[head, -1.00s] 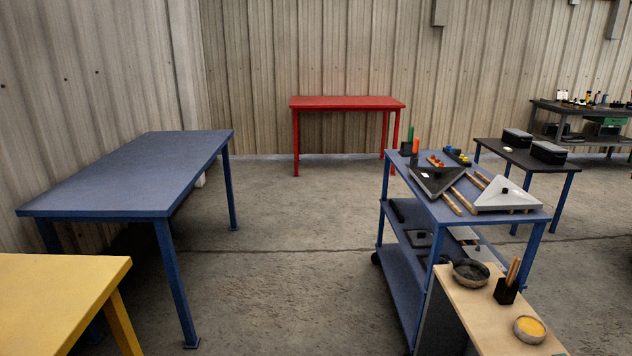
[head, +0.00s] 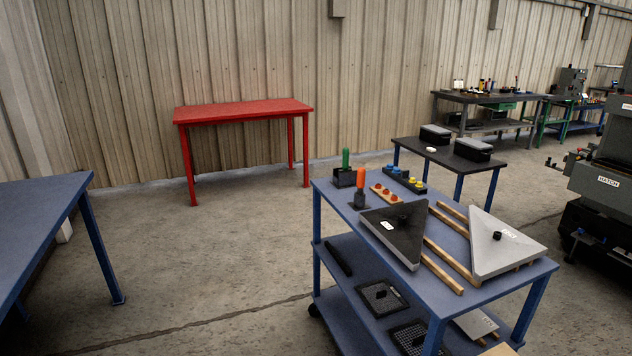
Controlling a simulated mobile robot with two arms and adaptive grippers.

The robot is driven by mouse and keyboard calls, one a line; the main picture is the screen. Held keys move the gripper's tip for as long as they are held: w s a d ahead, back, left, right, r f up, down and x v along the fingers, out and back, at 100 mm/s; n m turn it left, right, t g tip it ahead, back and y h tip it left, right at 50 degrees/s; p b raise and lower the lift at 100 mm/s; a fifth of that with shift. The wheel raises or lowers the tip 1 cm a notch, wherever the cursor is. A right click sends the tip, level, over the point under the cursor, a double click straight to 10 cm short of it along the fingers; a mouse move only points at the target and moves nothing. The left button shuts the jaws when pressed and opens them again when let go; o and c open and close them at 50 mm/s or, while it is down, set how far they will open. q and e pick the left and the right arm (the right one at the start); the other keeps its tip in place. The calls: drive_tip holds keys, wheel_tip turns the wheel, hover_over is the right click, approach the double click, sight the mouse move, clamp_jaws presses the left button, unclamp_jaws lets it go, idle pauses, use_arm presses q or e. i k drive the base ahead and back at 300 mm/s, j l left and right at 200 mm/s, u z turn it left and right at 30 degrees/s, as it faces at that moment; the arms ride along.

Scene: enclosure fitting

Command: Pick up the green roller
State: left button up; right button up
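A green upright handle (head: 345,158), which may be the green roller, stands in a small black holder (head: 345,178) at the far left corner of the blue cart (head: 335,196). An orange-handled tool (head: 361,177) stands just in front of it in a dark base. The lower part of the green piece is hidden in the holder. Neither of my grippers shows in the head view.
Dark (head: 397,232) and light grey (head: 505,243) triangular panels lie on the cart with wooden strips (head: 442,272). A red table (head: 245,111) stands behind, a blue table (head: 40,225) at left. A black table (head: 455,162) is behind the cart. Floor between is clear.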

sight(346, 151)
drive_tip(key=i+j+z, duration=0.3)
drive_tip(key=i+j, duration=0.35)
drive_tip(key=i+j+z, duration=0.1)
drive_tip(key=i+j, duration=0.2)
drive_tip(key=j, duration=0.2)
drive_tip(key=i+j, duration=0.35)
drive_tip(key=j+z, duration=0.05)
